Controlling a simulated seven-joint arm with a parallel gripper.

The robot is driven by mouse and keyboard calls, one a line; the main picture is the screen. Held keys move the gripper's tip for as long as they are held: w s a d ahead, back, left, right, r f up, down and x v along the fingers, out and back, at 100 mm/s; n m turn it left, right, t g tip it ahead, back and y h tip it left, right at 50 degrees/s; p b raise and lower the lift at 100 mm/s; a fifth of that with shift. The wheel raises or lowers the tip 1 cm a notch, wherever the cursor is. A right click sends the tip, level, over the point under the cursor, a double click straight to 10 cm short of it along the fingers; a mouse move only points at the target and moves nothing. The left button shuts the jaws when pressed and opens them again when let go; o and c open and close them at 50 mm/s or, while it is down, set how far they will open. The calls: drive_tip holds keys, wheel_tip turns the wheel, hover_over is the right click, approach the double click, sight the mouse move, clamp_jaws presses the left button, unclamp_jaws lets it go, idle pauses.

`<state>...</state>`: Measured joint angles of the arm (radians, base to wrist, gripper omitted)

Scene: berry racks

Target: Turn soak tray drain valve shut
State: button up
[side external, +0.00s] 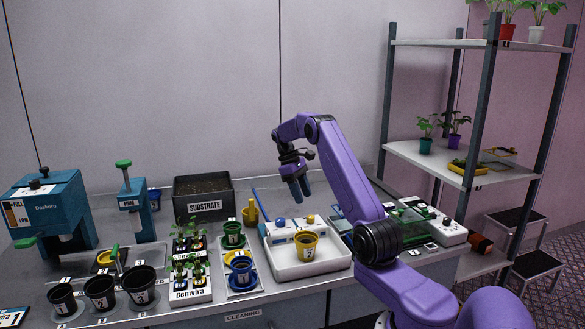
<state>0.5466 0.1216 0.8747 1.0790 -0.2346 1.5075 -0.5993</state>
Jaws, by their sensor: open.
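The white soak tray (283,271) stands near the middle front of the bench. A yellow pot (307,245) stands in it. A white block with a blue knob (281,222) and a yellow knob (310,219) is along the tray's back; I cannot tell which part is the drain valve or how it is turned. My gripper (301,196) hangs above the back of the tray, pointing down, with its blue fingers apart from the knobs. It is open and holds nothing that I can see.
A black substrate box (203,184) stands behind and left. Seedling racks (190,293) and a tray of coloured pots (240,288) are left of the soak tray. Several black pots (140,284) stand farther left. A white device (445,228) and a shelf rack (440,153) are at the right.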

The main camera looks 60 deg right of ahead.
drive_tip(key=v, duration=0.9)
drive_tip(key=shift+w+r, duration=0.15)
drive_tip(key=shift+r, duration=0.2)
idle(0.4)
